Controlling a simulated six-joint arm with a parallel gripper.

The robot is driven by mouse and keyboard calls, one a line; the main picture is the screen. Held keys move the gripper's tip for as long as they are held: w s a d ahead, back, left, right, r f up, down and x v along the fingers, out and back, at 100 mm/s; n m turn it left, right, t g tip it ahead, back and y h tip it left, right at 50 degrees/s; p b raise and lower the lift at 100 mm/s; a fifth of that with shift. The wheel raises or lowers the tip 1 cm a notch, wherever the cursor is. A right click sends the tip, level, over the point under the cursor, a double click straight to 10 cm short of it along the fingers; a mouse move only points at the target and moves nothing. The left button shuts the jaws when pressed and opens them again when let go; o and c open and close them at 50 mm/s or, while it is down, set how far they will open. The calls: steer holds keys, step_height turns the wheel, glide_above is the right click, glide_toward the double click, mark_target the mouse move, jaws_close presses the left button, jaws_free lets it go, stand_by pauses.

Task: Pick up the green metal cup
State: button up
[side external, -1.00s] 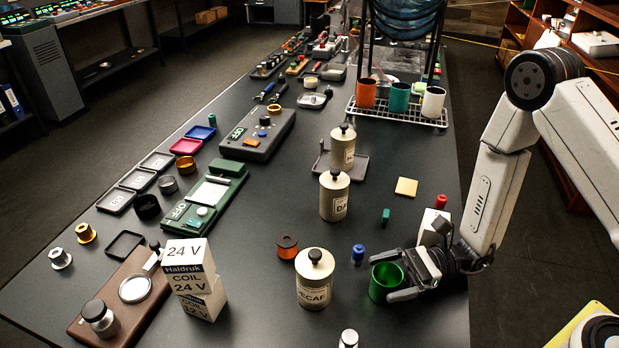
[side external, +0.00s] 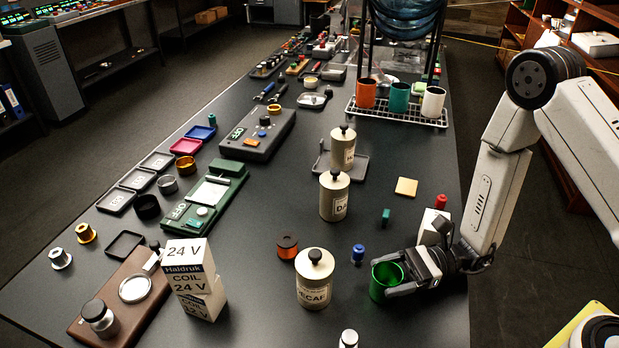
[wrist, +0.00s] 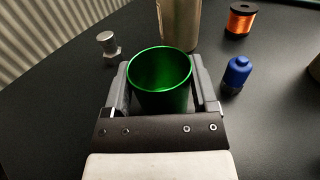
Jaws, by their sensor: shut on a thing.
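The green metal cup (side external: 384,281) stands upright on the dark table at the right front in the side view. Its open top and shiny green inside show in the wrist view (wrist: 160,75). My gripper (side external: 396,279) is shut on the cup, with one finger on each side of it, as the wrist view also shows (wrist: 160,92). I cannot tell for certain whether the cup's base touches the table.
A blue knobbed part (side external: 358,253) and a DECAF canister (side external: 314,280) stand close to the cup. A copper spool (side external: 287,247) is farther left. A metal piece (side external: 348,339) is at the front edge.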

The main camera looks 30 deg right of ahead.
step_height(320, 180, up, 10)
stand_by(0.9)
stand_by(0.6)
